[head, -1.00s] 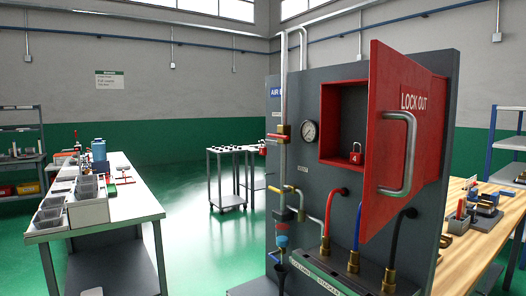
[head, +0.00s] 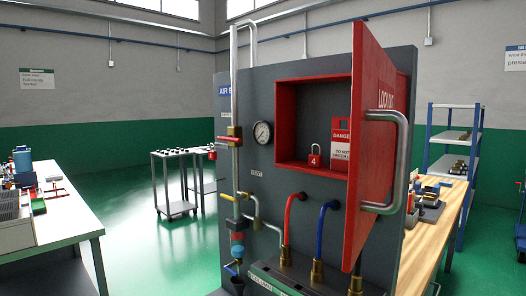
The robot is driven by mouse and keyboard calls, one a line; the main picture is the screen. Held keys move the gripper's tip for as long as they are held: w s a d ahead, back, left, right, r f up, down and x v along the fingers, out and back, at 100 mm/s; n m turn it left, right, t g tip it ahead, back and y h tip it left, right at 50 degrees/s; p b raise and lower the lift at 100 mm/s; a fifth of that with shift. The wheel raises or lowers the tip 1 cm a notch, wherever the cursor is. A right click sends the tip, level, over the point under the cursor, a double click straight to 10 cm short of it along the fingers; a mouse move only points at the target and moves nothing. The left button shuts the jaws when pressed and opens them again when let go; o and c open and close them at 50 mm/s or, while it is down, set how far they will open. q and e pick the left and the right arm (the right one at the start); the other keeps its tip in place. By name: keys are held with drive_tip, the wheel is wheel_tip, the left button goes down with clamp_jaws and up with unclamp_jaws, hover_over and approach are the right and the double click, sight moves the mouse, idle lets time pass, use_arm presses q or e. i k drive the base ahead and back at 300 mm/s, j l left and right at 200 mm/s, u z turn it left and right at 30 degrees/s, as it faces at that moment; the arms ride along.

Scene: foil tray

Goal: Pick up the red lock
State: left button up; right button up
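The red lock (head: 314,156) is a small padlock with a metal shackle and a white "4" on its body. It stands upright on the floor of the red lockout box (head: 277,122), which is set in a dark grey panel. The box's red door (head: 372,150), with a large metal handle (head: 398,160), is swung open toward me on the right. A red and white danger tag (head: 341,140) is in the box to the right of the lock, partly hidden by the door. Neither of my grippers is in view.
Pipes with valves and a pressure gauge (head: 262,133) are left of the box. Red and blue hoses (head: 324,235) rise below it. A white table (head: 70,215) stands at left, a wooden bench (head: 425,240) at right.

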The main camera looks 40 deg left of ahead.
sight(212, 155)
drive_tip(key=i+j+z, duration=0.25)
drive_tip(key=j, duration=0.95)
drive_tip(key=j+z, duration=0.3)
drive_tip(key=j, duration=0.95)
